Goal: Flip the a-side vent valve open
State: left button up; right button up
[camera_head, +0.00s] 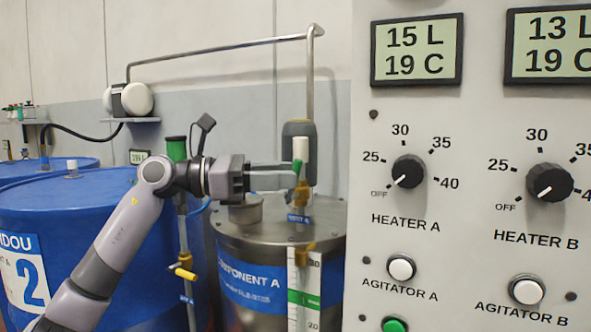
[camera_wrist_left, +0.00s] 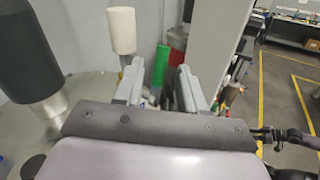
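The vent valve (camera_head: 302,195) is a small brass fitting on top of the steel Component A tank (camera_head: 240,238), with a blue tag (camera_head: 298,218) below it. Its green lever (camera_head: 297,167) stands roughly upright; the lever also shows in the left wrist view (camera_wrist_left: 161,65). My left gripper (camera_head: 290,171) reaches in from the left at lever height. In the left wrist view its two fingers (camera_wrist_left: 158,90) are apart, with the green lever seen between or just beyond them and gaps on both sides. Contact cannot be told. My right gripper is not in view.
A white cylinder (camera_head: 300,149) and a grey pipe fitting (camera_head: 290,130) stand close behind the valve. A control panel (camera_head: 400,235) fills the right side. Blue drums (camera_head: 90,205) stand at the left. A yellow-handled valve (camera_head: 184,272) hangs below my arm.

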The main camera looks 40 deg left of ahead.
pick_arm(q)
jog(key=shift+p+x, duration=0.35)
jog(key=shift+x, duration=0.8)
jog(key=shift+w+d, duration=0.15)
jog(key=shift+w, duration=0.05)
